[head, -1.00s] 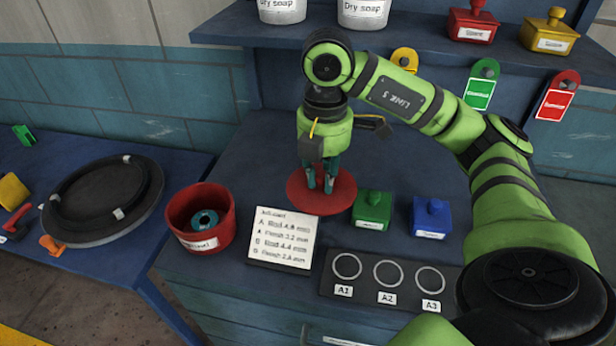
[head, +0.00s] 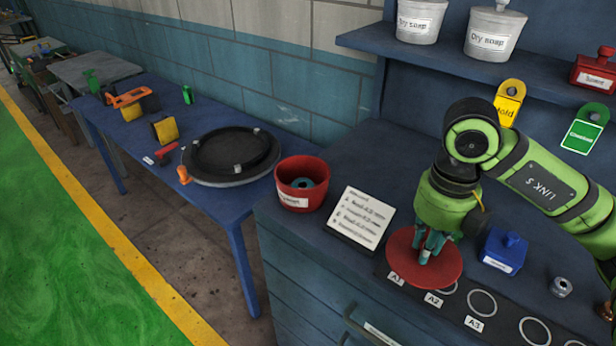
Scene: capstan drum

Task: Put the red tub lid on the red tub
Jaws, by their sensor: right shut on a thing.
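The red tub (head: 292,199) stands open on the blue bench top near its left corner, with a white label on its front. A teal ring-shaped thing (head: 302,183) shows inside it. My right gripper (head: 428,252) is shut on the red tub lid (head: 404,262), a round flat red disc, gripping it at its middle. The lid is to the right of the tub and nearer the camera, apart from it, and appears held above the strip with the rings. It hides part of that strip. My left gripper is not in view.
A job card (head: 362,219) stands between the tub and lid. A blue box (head: 503,250) and a small metal part (head: 561,287) are to the right. The ring strip (head: 502,322) runs along the front. A side table (head: 228,203) at left carries a black round tray (head: 236,155).

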